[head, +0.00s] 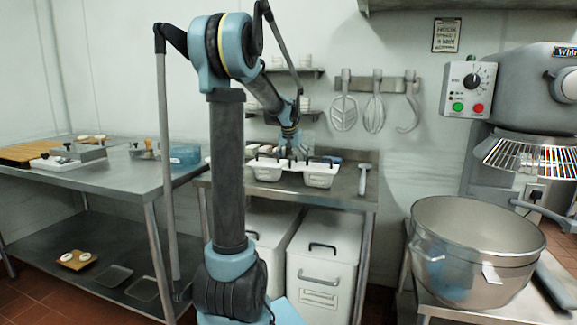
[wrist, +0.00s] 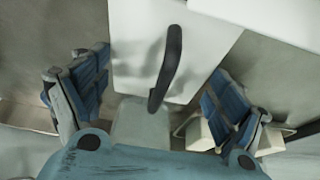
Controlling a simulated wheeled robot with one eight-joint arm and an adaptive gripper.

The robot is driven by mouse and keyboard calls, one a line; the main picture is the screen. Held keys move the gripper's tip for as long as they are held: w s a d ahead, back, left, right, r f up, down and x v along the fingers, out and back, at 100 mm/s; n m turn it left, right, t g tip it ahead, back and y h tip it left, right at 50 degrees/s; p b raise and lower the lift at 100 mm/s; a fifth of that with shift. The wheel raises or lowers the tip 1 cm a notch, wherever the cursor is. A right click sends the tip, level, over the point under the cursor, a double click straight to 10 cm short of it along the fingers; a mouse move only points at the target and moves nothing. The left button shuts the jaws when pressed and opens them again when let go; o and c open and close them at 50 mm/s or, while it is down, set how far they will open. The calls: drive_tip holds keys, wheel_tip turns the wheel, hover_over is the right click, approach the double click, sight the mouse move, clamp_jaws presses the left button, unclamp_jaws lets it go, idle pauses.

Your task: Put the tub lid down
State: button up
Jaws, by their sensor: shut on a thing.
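My gripper (wrist: 156,80) is shut on the tub lid (wrist: 142,40), a white panel with a black bar handle (wrist: 168,62) that lies between the two blue-padded fingers in the wrist view. The fingers stand wide apart; their exact contact with the lid is hard to see. In the head view my gripper (head: 291,150) is low over the back of the right-hand steel table, right behind two small white tubs, a left one (head: 267,171) and a right one (head: 319,176). The lid is hard to make out there, and I cannot tell whether it touches anything below.
The steel table (head: 345,197) holds a mallet-like tool (head: 363,180) at its right. Large white bins (head: 323,265) stand underneath. Utensils (head: 374,112) hang behind. A mixer bowl (head: 478,245) is at the right. The left table (head: 115,172) carries trays and a blue container (head: 185,153).

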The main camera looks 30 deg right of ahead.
drive_tip(key=shift+w+a, duration=0.55)
drive_tip(key=shift+w, duration=0.1)
drive_tip(key=shift+w+a+f, duration=0.1)
drive_tip(key=shift+w+f, duration=0.05)
drive_tip(key=shift+f, duration=0.45)
drive_tip(key=o, duration=0.8)
drive_tip(key=shift+f, duration=0.1)
drive_tip(key=shift+c, duration=0.2)
drive_tip(key=v, duration=1.2)
